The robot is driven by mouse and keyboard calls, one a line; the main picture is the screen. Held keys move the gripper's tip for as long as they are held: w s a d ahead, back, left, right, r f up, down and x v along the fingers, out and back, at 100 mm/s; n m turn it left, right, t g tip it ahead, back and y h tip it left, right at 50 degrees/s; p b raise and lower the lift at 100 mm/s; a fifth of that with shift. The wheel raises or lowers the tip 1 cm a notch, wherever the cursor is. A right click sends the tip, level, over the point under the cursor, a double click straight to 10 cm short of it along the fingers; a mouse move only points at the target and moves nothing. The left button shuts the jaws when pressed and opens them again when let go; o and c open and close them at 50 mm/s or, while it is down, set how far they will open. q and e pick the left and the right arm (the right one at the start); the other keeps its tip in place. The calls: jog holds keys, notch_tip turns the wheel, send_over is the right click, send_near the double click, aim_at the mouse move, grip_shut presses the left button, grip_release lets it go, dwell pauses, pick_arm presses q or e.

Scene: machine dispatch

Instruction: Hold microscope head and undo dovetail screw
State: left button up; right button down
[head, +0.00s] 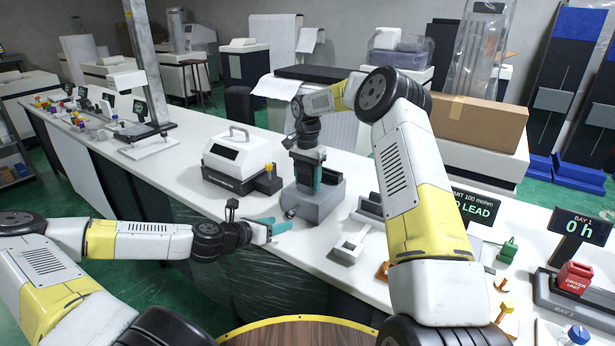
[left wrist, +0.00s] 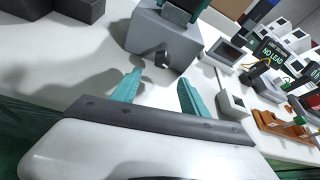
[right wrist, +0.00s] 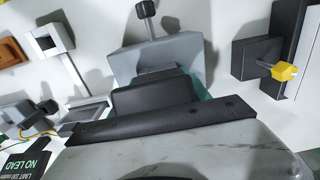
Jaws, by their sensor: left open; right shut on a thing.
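A grey block-shaped stand (head: 318,203) sits on the white bench. The dovetail screw, a dark knob on a short shaft (left wrist: 163,60), sticks out of its side; it also shows in the right wrist view (right wrist: 146,9). My right gripper (head: 316,178) comes down from above, shut on the dark microscope head (right wrist: 152,97) at the top of the stand. The fingers hide much of the head. My left gripper (head: 276,227) is open and empty, level and low over the bench front edge. Its teal fingers (left wrist: 160,82) point toward the knob, apart from it.
A white-and-black machine (head: 237,155) and a dark box with a yellow knob (right wrist: 285,72) stand close beside the stand. A white square frame (head: 348,248), orange pieces (head: 383,271) and a "NO LEAD" display (head: 472,210) lie to the right. Bench between left fingers and stand is clear.

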aim_at(288, 215)
pick_arm(q)
jog(key=shift+w+d+r, duration=0.1)
jog(key=shift+w+d, duration=0.6)
jog(key=shift+w, duration=0.35)
jog(key=shift+w+d, duration=0.7)
jog(key=shift+w, duration=0.3)
grip_shut()
